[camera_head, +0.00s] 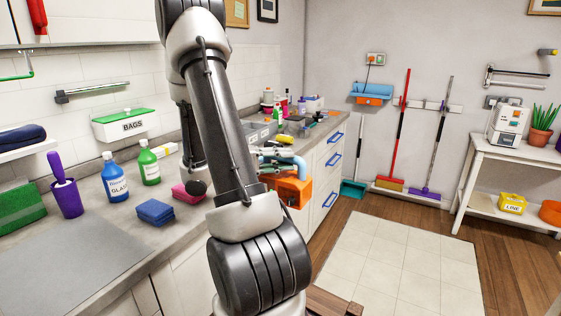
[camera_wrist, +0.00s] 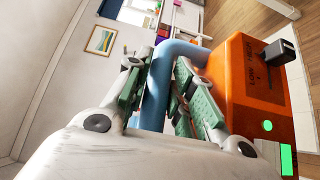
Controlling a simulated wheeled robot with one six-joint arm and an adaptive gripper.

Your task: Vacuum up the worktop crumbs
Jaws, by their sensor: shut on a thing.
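My gripper (camera_head: 276,160) is shut on the blue handle of an orange handheld vacuum (camera_head: 291,190). It holds the vacuum by the front edge of the worktop, partly behind my arm in the head view. In the wrist view, the green-padded fingers of my gripper (camera_wrist: 158,78) sit on both sides of the blue handle. The orange vacuum body (camera_wrist: 255,95) is to their right, with a lit green panel. The grey worktop (camera_head: 120,207) runs along the left wall. I cannot make out any crumbs; my arm hides part of the worktop.
On the worktop stand a purple pot (camera_head: 66,198), a blue bottle (camera_head: 115,178), a green bottle (camera_head: 149,164), blue cloths (camera_head: 155,212) and a pink sponge (camera_head: 188,192). A blue-and-orange wall holder (camera_head: 372,92) hangs at the back. The tiled floor patch (camera_head: 400,262) is clear.

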